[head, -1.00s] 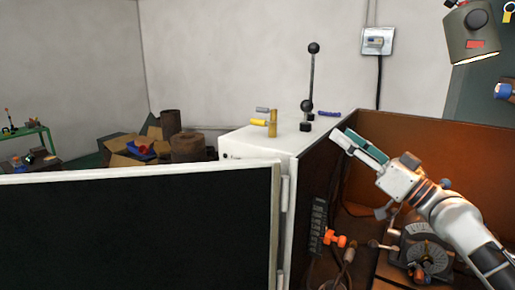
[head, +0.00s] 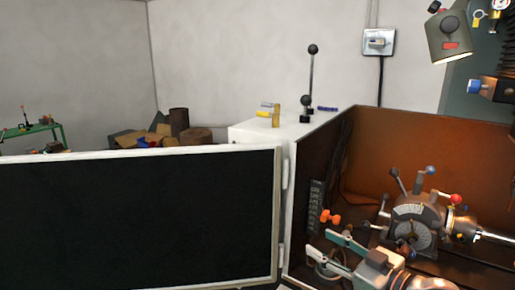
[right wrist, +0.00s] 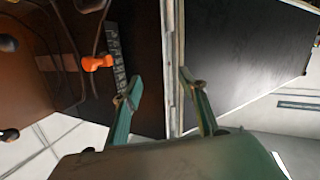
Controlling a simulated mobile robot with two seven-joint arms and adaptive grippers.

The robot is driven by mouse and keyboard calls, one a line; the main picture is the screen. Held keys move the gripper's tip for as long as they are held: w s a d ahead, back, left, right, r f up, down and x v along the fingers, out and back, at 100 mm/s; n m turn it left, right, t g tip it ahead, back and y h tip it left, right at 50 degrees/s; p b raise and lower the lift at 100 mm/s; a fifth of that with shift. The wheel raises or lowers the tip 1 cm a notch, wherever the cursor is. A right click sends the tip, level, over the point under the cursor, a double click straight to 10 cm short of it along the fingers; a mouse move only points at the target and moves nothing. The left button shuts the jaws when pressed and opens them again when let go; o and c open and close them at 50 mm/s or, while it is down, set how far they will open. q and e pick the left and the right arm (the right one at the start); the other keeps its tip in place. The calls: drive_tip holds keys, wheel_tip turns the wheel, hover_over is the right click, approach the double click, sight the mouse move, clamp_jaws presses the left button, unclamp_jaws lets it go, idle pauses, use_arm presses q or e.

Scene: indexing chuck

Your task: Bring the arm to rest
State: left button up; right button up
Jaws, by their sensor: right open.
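My right gripper (head: 318,242) is low at the front of the orange-walled enclosure in the head view, pointing left, with its two teal fingers apart and nothing between them. In the right wrist view the open fingers (right wrist: 160,75) show against the enclosure's edge and the dark door panel. The indexing chuck (head: 414,222), with a dial and several ball-ended levers, stands behind and to the right of the gripper. The gripper looks apart from it. My left gripper is not in view.
The dark door panel (head: 130,220) with a pale frame fills the lower left. An orange knob (head: 330,217) is on the enclosure's inner left side; it also shows in the right wrist view (right wrist: 97,63). A lamp (head: 450,35) hangs at the upper right. A white cabinet top (head: 285,131) carries small items and a lever.

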drive_tip(key=s+d+f+g+h, duration=0.1)
drive_tip(key=s+f+h, duration=0.15)
drive_tip(key=f, duration=0.25)
drive_tip(key=s+d+f+h, duration=0.2)
drive_tip(key=s+f, duration=0.1)
drive_tip(key=f, duration=0.3)
drive_tip(key=s+d+f+m+g+h, duration=0.1)
drive_tip(key=s+d+f+g+h, duration=0.2)
drive_tip(key=s+d+f+h, duration=0.45)
drive_tip(key=s+d+f+m+g+h, duration=0.15)
drive_tip(key=s+d+f, duration=0.25)
drive_tip(key=s+d, duration=0.7)
drive_tip(key=a+f+m+t+y, duration=0.1)
drive_tip(key=a+f+y, duration=0.2)
drive_tip(key=a+f, duration=0.3)
drive_tip(key=a+f+m+t+y, duration=0.1)
drive_tip(key=a+f+t+y, duration=0.1)
drive_tip(key=a+f, duration=0.5)
drive_tip(key=a+y, duration=0.1)
drive_tip(key=a, duration=0.4)
drive_tip(key=shift+f, duration=0.15)
